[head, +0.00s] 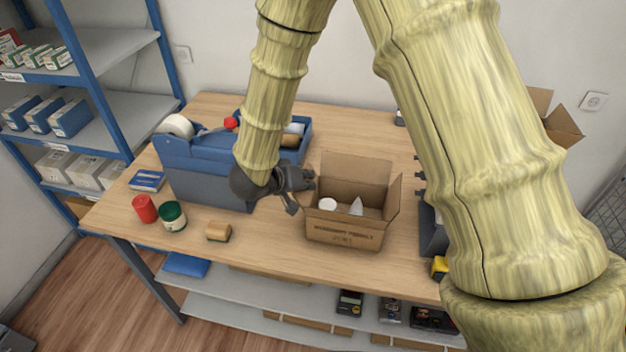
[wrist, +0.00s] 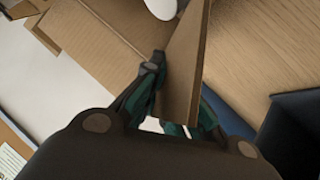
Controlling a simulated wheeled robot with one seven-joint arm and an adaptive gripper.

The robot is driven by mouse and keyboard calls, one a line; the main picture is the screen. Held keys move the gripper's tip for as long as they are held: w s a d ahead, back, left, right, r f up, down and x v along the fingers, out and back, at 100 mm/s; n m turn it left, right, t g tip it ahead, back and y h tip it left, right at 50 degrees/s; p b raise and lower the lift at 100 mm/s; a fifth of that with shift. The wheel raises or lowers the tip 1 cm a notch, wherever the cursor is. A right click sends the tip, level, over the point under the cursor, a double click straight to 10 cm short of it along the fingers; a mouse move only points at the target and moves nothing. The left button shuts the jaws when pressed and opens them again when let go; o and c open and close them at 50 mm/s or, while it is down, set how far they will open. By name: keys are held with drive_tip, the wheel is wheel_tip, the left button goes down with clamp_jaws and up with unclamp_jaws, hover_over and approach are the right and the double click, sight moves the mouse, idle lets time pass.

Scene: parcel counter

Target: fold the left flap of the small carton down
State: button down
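The small carton (head: 345,233) stands open on the table, its back flap upright and its right flap raised. A white round item (head: 327,204) and a pale pointed item (head: 356,206) are inside. My gripper (head: 303,195) is at the carton's left side, where it hides most of the left flap in the head view. In the wrist view the left flap (wrist: 184,75) runs between the fingers of my gripper (wrist: 180,95), one finger on each side. The fingers look spread in the head view; the flap covers part of the right finger in the wrist view.
A blue tape dispenser (head: 205,165) and a blue bin (head: 303,128) stand left and behind. A red can (head: 144,208), a green jar (head: 173,216) and a tan block (head: 218,231) are at front left. Bare table (head: 265,245) lies left of the carton.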

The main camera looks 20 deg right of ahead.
drive_tip(key=c, duration=1.7)
unclamp_jaws()
drive_tip(key=v, duration=1.2)
drive_tip(key=shift+s, duration=0.1)
drive_tip(key=shift+c, duration=0.2)
